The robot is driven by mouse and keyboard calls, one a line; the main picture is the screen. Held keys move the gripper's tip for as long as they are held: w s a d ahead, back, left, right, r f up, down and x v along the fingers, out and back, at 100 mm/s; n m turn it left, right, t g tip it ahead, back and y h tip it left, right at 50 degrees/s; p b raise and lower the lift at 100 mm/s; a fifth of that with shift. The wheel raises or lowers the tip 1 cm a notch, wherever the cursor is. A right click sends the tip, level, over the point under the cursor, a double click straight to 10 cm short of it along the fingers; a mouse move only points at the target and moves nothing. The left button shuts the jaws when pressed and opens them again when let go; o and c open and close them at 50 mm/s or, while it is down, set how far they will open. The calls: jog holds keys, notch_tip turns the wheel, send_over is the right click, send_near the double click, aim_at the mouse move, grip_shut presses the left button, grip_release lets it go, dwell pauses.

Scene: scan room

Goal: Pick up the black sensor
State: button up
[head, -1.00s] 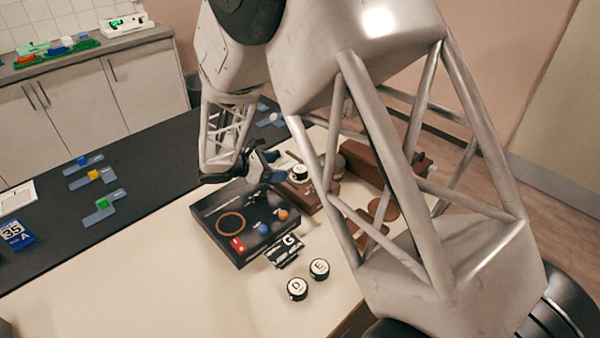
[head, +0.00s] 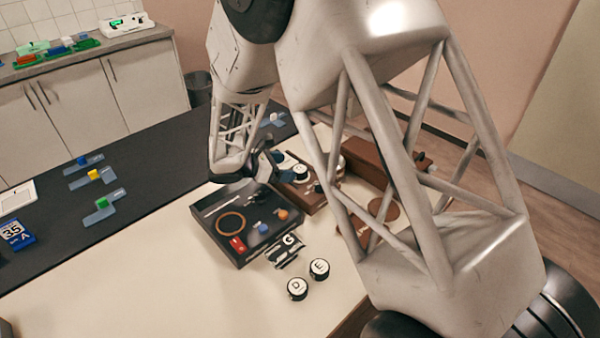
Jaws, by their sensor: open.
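I cannot tell for sure which thing is the black sensor. Two round black pieces with white tops, marked D (head: 297,289) and E (head: 319,269), stand on the pale table in front of the black box. A black piece marked G (head: 287,250) is at the box's right front edge. Another white-topped round piece (head: 300,172) is in the brown tray (head: 314,206). My gripper (head: 270,166) is open above the area between the black box's back edge and the brown tray. Its fingers are small and partly hidden by the wrist.
The black box (head: 204,218) holds a brown ring, a red piece and blue and orange balls. Blue holders with coloured cubes (head: 95,175) lie on the dark strip at left, near a blue "35 A" block (head: 17,235). The front of the pale table is clear.

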aim_at(300, 168)
jog(key=shift+f+x, duration=0.2)
jog(key=shift+x, duration=2.35)
jog(key=shift+s, duration=0.15)
jog(key=c, duration=1)
jog(key=shift+c, duration=0.2)
jog(key=shift+r, duration=0.1)
jog(key=shift+r, duration=0.75)
notch_tip(300, 168, up, 2)
jog(key=shift+r, duration=0.1)
jog(key=s+d, duration=0.2)
jog(key=s, duration=0.5)
jog(key=s+d+r, duration=0.1)
jog(key=s+d, duration=0.1)
jog(key=s, duration=0.6)
jog(key=shift+s+d, duration=0.15)
jog(key=shift+d, duration=0.1)
jog(key=shift+r, duration=0.1)
